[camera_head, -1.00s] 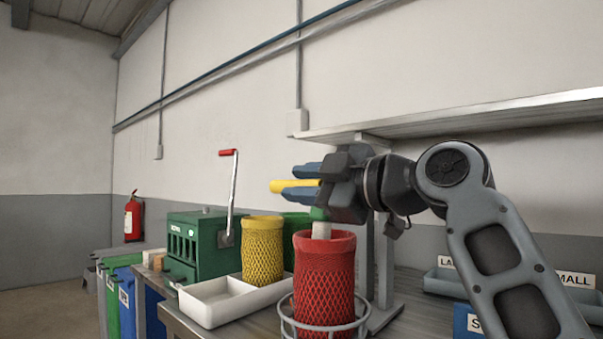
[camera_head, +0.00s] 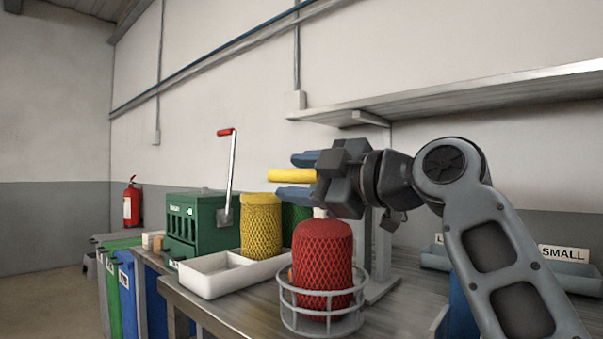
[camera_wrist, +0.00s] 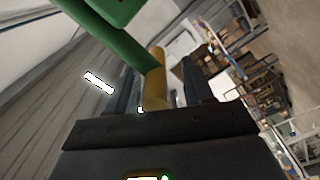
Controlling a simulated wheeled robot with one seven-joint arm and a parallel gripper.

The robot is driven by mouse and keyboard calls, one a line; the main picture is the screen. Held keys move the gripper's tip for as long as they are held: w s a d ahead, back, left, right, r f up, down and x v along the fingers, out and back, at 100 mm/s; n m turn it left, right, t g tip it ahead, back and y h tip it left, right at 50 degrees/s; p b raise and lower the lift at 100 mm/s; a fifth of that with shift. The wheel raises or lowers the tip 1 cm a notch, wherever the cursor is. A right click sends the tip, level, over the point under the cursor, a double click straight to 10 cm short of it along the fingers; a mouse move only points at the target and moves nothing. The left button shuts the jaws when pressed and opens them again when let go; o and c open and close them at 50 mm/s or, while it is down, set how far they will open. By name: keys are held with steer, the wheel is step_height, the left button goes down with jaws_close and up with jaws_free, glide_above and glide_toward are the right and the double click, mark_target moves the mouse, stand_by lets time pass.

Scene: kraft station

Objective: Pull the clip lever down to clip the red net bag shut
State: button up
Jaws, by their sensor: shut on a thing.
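My gripper (camera_head: 290,174) is shut on the yellow handle (camera_head: 278,175) of the clip lever, with one blue finger above it and one below. The handle sits between the fingers in the wrist view (camera_wrist: 156,72), joined to the lever's green arm (camera_wrist: 118,45). The red net bag (camera_head: 322,258) stands upright in a grey wire ring holder (camera_head: 322,318), below and slightly right of my gripper. Its top is drawn in to a rounded dome with a small pale piece at the peak. The clip's jaw is mostly hidden behind my gripper and the bag.
A white divided tray (camera_head: 215,278) and a yellow net roll (camera_head: 261,226) stand left of the bag. Behind them is a green box (camera_head: 195,228) with a red-handled crank (camera_head: 231,170). A shelf (camera_head: 450,95) runs above my arm. Labelled bins (camera_head: 565,268) stand at the right.

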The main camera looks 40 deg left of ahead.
steer(key=shift+o, duration=0.6)
steer(key=shift+w+f, duration=0.25)
steer(key=shift+f, duration=0.25)
steer(key=shift+w+d, duration=0.1)
steer(key=shift+d, duration=0.15)
steer(key=s+d, duration=0.1)
steer(key=d, duration=0.6)
steer(key=shift+d+r, duration=0.15)
steer(key=shift+r, duration=0.2)
